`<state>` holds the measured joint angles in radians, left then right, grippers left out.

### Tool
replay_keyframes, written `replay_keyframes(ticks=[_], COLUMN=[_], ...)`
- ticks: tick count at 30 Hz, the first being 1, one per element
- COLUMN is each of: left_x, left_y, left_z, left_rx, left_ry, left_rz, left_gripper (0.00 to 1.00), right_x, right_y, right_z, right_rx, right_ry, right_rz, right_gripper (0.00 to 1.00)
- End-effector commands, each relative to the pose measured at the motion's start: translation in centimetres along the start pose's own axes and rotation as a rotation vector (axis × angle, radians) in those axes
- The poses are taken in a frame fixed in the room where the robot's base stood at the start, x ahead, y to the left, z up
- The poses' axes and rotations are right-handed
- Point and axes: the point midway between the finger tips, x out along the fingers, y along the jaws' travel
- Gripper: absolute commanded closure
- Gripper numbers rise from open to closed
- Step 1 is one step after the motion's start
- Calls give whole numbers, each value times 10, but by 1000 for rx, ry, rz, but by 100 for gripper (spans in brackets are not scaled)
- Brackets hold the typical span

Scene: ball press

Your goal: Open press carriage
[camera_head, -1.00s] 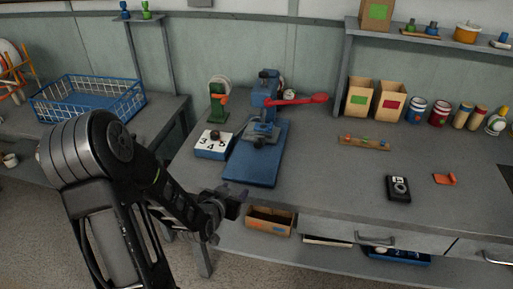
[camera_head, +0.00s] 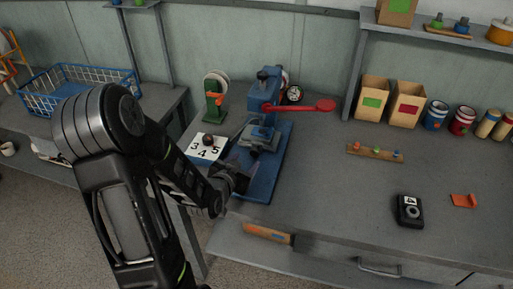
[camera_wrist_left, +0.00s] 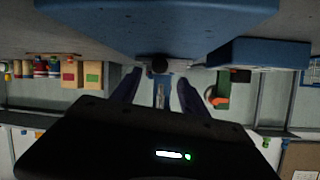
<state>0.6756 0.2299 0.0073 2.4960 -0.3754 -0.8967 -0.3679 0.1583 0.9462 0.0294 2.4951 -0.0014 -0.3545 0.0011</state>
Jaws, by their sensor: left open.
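The blue press (camera_head: 266,98) stands upright on its blue base plate (camera_head: 258,188), with a red lever (camera_head: 304,107) pointing right. My left gripper (camera_head: 242,178) is at the front left of the base plate, low in front of the press column. In the left wrist view, which is upside down, its two fingers (camera_wrist_left: 159,92) are open and apart. A dark round knob (camera_wrist_left: 159,64) at the foot of the press shows between and beyond them, and nothing is held. The press carriage is small and partly hidden, so its position is unclear. My right gripper is not in view.
A numbered tray (camera_head: 203,151) with a dark ball (camera_head: 208,139) stands left of the press. A green stand (camera_head: 214,101) is behind it. A small peg rack (camera_head: 375,152) and a black device (camera_head: 409,210) lie right, with bare bench between.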

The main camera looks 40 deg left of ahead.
Motion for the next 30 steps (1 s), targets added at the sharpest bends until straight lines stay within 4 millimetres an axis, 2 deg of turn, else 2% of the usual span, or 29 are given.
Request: replay_keyframes(ticks=[11, 24, 30], left_x=[7, 68, 78], left_y=[0, 0, 0], left_z=[0, 0, 0], left_rx=[0, 0, 0], left_ry=[-1, 0, -1], left_rz=[1, 1, 1], left_gripper=[48, 48, 48], right_x=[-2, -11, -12], right_y=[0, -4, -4], right_z=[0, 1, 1], right_rx=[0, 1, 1], right_ry=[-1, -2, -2], right_rz=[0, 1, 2], right_gripper=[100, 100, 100])
